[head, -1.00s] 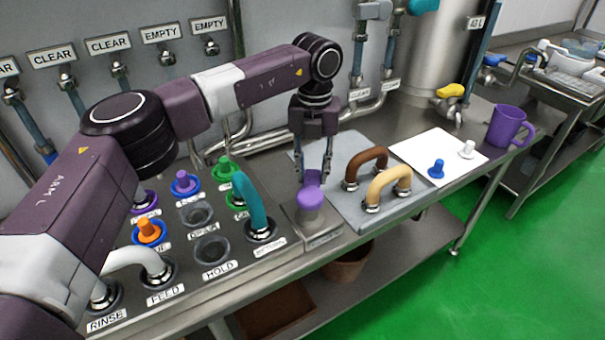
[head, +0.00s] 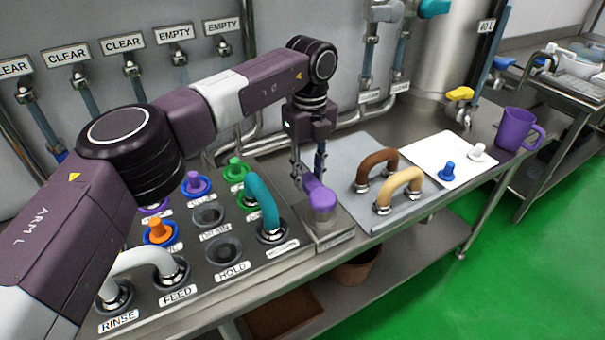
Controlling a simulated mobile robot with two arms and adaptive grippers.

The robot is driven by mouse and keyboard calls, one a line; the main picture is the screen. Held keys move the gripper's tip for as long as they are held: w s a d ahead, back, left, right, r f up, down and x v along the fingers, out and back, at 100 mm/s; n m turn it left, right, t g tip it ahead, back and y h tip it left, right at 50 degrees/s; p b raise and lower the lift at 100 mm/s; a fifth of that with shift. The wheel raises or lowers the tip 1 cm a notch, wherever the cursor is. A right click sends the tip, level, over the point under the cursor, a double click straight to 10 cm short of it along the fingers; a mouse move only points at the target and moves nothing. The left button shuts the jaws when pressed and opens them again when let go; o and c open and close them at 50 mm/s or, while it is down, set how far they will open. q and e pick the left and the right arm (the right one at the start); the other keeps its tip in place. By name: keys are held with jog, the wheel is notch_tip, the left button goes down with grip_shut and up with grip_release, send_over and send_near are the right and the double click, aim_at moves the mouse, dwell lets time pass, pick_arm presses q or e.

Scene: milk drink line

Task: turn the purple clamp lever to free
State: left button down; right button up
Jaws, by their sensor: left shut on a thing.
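The purple clamp lever (head: 320,197) stands on a small metal block at the right end of the control panel. Its rounded near end faces the front edge of the bench, and its far part reaches back between my fingers. My left gripper (head: 309,179) comes down from above and is shut on the far part of the lever. The fingers partly hide that part. My right gripper is not in the head view.
Left of the lever is a panel (head: 245,284) with a teal handle (head: 262,200), a white handle and several coloured plugs. To the right, a grey plate (head: 345,150) carries brown (head: 376,166) and tan (head: 402,186) handles. Beyond are a white mat (head: 425,144) and purple mug (head: 515,128).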

aim_at(308, 179)
pick_arm(q)
jog(key=shift+w+r, duration=0.1)
jog(key=shift+r, duration=0.05)
jog(key=c, duration=1.5)
grip_release()
notch_tip(308, 179, up, 12)
